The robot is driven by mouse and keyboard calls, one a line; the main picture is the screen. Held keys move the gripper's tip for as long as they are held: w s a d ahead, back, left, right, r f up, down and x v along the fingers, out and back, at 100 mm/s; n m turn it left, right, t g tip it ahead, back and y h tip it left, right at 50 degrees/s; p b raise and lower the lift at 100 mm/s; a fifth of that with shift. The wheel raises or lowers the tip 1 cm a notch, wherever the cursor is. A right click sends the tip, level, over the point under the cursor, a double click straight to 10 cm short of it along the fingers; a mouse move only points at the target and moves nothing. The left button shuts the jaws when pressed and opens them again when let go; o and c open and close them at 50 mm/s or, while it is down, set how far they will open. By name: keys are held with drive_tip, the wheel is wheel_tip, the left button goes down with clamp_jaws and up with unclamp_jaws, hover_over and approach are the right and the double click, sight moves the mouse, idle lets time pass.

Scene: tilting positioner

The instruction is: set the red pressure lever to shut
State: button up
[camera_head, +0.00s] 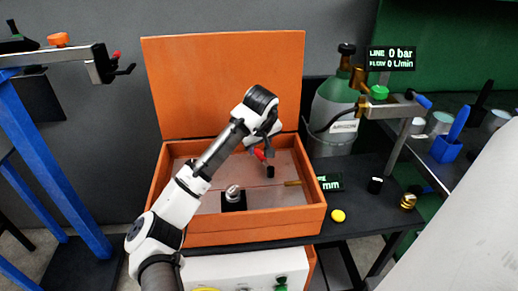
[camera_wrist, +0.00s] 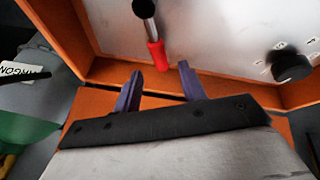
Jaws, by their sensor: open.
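A lever with a red grip (camera_wrist: 157,55) on a metal rod stands at the panel inside the orange box; its red part also shows in the head view (camera_head: 259,154), partly covered by my arm's end. My gripper (camera_wrist: 161,69) is open, with its two purple fingers spread. In the wrist view the end of the red grip appears between and just ahead of the fingertips; I cannot tell whether they touch. In the head view my gripper (camera_head: 266,148) is over the box, close to the lever. No shut marking for the lever can be read.
The orange box (camera_head: 314,222) has its lid (camera_head: 225,85) raised behind. A black dial (camera_wrist: 291,66) with marks sits on the panel. A yellow button (camera_head: 338,215) lies to the right.

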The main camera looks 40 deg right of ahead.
sight(259, 153)
drive_tip(key=shift+p+x, duration=0.3)
drive_tip(key=shift+x, duration=1.9)
drive_tip(key=shift+c, duration=0.2)
clamp_jaws()
